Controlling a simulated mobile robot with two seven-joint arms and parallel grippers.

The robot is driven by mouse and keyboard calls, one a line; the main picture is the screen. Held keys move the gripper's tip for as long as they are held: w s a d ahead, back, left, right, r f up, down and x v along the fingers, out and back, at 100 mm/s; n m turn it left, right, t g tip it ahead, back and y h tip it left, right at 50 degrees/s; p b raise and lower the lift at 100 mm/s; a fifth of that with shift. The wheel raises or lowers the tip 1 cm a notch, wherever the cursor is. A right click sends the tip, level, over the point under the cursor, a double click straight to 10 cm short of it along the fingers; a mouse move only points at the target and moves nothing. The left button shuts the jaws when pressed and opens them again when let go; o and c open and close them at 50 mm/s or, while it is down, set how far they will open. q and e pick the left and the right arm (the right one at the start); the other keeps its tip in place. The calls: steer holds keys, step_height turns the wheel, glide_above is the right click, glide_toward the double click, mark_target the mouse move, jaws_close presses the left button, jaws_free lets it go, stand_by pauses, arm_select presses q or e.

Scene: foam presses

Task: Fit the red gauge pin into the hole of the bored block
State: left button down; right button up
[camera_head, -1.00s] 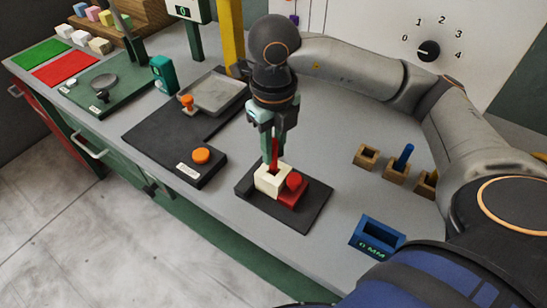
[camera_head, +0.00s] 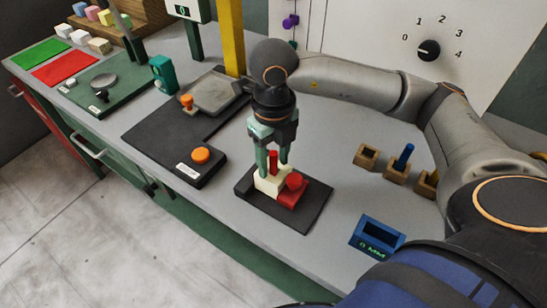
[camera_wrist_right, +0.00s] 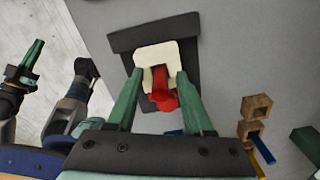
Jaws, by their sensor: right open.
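The cream bored block (camera_head: 262,184) sits on a dark base plate (camera_head: 310,213), beside a red clamp part with a round red knob (camera_head: 295,181). The red gauge pin (camera_head: 273,160) stands upright at the block's top, its lower end hidden in the block. How deep it sits I cannot tell. My right gripper (camera_head: 273,165) is open above the block, one finger on each side of the pin. In the right wrist view the open fingers flank the block (camera_wrist_right: 155,52), and pin and knob overlap in red. My left gripper (camera_wrist_right: 33,55) shows at that view's left edge, its jaws unclear.
Small wooden holders (camera_head: 396,171), one with a blue pin (camera_head: 404,156), stand to the right. A blue holder (camera_head: 378,235) is near the front edge. A black fixture with an orange button (camera_head: 201,155) lies to the left. Bare grey bench surrounds the base plate.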

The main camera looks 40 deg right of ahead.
steer(key=shift+r, duration=0.1)
steer(key=shift+r+p, duration=0.3)
step_height(320, 180, up, 12)
steer(key=p, duration=0.1)
steer(key=shift+f, duration=0.2)
stand_by(0.4)
